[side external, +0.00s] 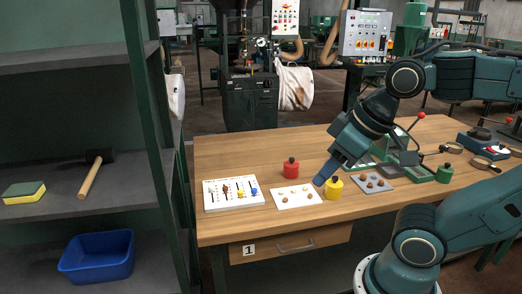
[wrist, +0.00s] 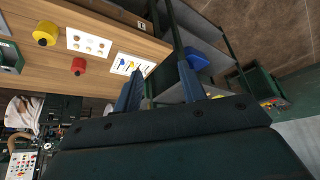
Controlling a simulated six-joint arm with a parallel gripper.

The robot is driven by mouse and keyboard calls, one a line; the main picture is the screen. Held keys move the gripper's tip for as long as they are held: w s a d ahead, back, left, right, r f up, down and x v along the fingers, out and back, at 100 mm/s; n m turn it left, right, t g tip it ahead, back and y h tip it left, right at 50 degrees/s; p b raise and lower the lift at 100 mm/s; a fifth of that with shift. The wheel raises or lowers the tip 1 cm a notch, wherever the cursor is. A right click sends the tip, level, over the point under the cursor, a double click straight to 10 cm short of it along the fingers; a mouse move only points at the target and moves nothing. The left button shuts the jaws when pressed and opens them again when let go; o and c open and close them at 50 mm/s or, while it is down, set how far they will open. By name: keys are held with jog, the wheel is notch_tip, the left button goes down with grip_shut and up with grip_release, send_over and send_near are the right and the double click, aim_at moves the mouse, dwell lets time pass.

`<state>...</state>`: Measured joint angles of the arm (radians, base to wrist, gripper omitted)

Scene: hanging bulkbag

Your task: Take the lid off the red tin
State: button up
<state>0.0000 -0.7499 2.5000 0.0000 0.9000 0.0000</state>
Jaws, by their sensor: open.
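The red tin (side external: 291,169) stands upright on the wooden table, with its red lid and a dark knob on top. It also shows in the wrist view (wrist: 78,67), left of my fingers. My gripper (side external: 322,180) is above the table, to the right of the red tin in the side view and apart from it. In the wrist view my gripper (wrist: 160,88) has its two blue fingers spread wide with nothing between them. In the side view the fingers overlap in the picture near the yellow tin (side external: 335,190); I cannot tell the depth gap.
A white board with small coloured pieces (side external: 233,204), a white board with round pieces (side external: 297,206), a grey tray (side external: 387,187) and a green tin (side external: 445,174) are on the table. A shelf (side external: 110,195) with a blue bin (side external: 97,260) stands at the left.

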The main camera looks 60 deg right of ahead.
jog(key=shift+o, duration=0.7)
jog(key=w+d+r+n+g+h, duration=0.1)
jog(key=w+d+r+n+g, duration=0.1)
jog(key=w+d+n, duration=0.55)
jog(key=w+d+r+n+g, duration=0.1)
jog(key=w+d+r+n, duration=0.15)
jog(key=w+d, duration=0.9)
jog(key=w+d+f+n+g, duration=0.1)
jog(key=w+d+f+n, duration=0.2)
jog(key=d+f, duration=0.5)
jog(key=w+d+f+n+g+y, duration=0.1)
jog(key=w+d+f+n, duration=0.3)
jog(key=d, duration=1.1)
notch_tip(320, 180, down, 4)
jog(key=shift+w+d+r+n+g, duration=0.15)
jog(key=shift+d+n+g, duration=0.15)
jog(key=shift+n, duration=0.2)
